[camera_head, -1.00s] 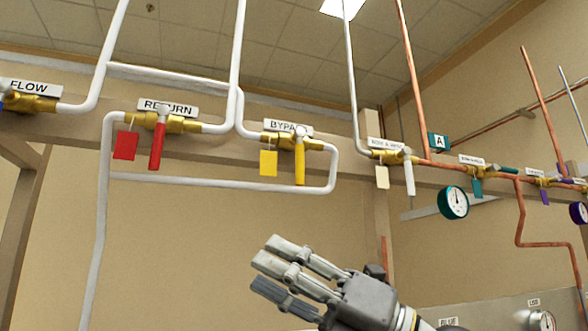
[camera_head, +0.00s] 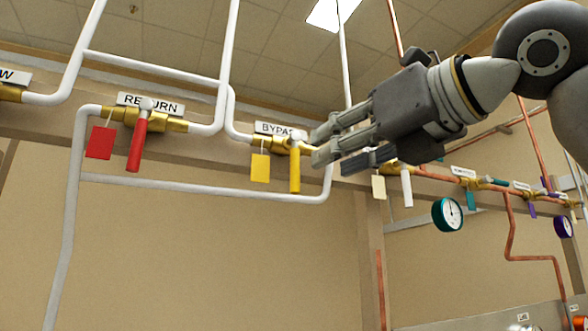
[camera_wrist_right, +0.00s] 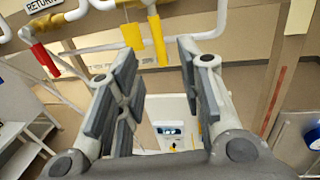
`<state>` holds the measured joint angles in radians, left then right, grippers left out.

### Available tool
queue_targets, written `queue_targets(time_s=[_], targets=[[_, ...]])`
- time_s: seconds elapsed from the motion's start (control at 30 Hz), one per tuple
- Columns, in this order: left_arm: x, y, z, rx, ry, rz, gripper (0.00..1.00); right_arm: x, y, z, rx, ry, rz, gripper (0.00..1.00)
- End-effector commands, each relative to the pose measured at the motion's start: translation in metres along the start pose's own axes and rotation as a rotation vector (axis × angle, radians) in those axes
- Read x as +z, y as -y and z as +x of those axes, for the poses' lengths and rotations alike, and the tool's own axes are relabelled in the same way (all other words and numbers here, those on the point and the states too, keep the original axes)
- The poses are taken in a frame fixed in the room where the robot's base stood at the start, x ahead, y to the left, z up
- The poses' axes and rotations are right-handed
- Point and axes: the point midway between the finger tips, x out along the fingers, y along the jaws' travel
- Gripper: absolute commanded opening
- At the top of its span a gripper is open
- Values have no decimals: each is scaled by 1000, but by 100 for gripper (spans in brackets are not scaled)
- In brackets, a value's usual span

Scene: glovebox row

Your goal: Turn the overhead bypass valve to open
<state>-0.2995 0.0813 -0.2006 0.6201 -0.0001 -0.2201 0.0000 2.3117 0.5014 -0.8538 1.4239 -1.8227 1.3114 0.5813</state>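The bypass valve has a yellow handle (camera_head: 295,169) that hangs straight down from its brass body, under a white BYPASS sign (camera_head: 281,130). A yellow tag (camera_head: 260,168) hangs just left of the handle. My right gripper (camera_head: 325,148) is raised just right of the valve, with its fingers pointing left toward it. In the right wrist view the fingers are spread and empty (camera_wrist_right: 160,95). The yellow handle (camera_wrist_right: 157,38) shows there beyond the fingertips, near the top, with the tag beside it. My left gripper is not in view.
A red-handled return valve (camera_head: 138,145) with a red tag hangs to the left. A white-handled valve (camera_head: 407,188) and a teal gauge (camera_head: 447,214) sit to the right. White pipes (camera_head: 210,187) loop under the bypass valve. The space below is clear.

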Motion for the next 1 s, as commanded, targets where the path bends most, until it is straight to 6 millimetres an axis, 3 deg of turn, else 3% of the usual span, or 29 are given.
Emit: queue_targets(time_s=[0.3, 0.5, 0.93, 1.0], targets=[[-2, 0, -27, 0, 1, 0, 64, 2, -2, 61, 5, -6, 0, 35], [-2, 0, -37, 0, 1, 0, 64, 1, -2, 88, 5, -3, 1, 35], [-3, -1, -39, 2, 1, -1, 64, -1, -2, 98, 5, -2, 0, 35], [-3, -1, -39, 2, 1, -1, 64, -1, -2, 98, 5, -2, 0, 26]])
